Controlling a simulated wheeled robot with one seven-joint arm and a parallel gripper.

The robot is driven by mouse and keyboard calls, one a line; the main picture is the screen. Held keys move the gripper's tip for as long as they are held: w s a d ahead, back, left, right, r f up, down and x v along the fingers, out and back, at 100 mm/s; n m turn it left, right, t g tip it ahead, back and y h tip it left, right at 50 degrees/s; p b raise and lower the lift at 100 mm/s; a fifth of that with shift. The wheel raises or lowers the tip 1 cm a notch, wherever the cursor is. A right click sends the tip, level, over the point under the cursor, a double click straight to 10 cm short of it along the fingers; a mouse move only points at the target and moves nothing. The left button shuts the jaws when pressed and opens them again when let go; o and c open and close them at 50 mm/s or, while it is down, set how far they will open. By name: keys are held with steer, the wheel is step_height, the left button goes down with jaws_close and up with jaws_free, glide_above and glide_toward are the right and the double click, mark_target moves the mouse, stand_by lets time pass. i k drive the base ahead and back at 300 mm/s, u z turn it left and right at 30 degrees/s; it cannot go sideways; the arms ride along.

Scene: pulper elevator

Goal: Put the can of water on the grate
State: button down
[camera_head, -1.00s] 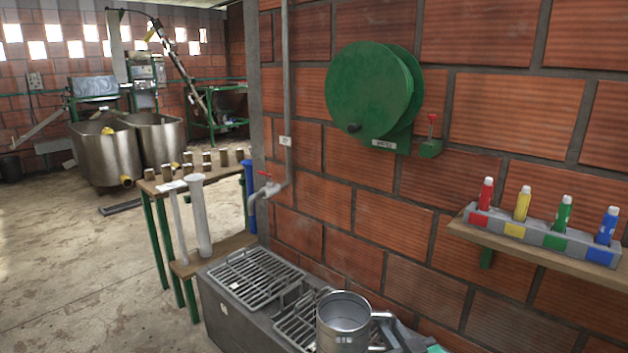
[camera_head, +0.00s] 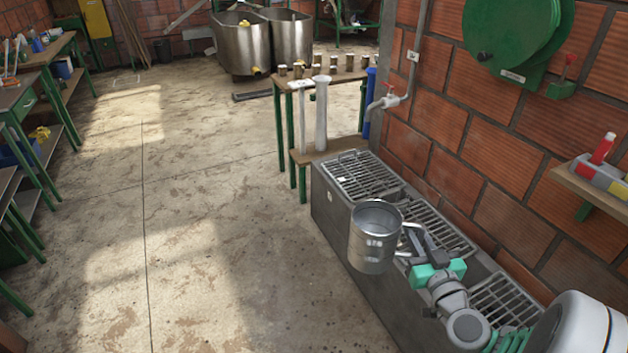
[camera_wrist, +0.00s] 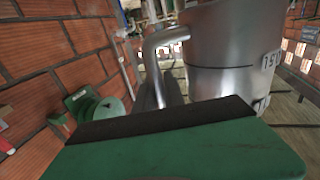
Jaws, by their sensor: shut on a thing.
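A shiny metal can (camera_head: 373,238) with a side handle is held upright by my gripper (camera_head: 420,250). The gripper is shut on the can's handle, which also shows in the wrist view (camera_wrist: 162,40) beside the can's wall (camera_wrist: 228,55). In the head view the can appears in front of the left edge of a long grey bench with metal grates. A middle grate (camera_head: 440,228) is partly hidden by the can and gripper. The near grate (camera_head: 505,300) is partly behind my arm. The can's inside bottom is not visible.
A tap with a red handle (camera_head: 388,101) sticks out from the brick wall above the far grate. A wooden stand with white tubes (camera_head: 322,115) adjoins the bench's far end. A shelf with coloured bottles (camera_head: 600,165) is at right. The floor at left is clear.

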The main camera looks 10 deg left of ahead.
mark_target(361, 177)
steer(key=u, duration=1.45)
steer(key=i, duration=3.85)
steer(key=z, duration=1.85)
steer(key=i, duration=1.05)
steer(key=z, duration=0.95)
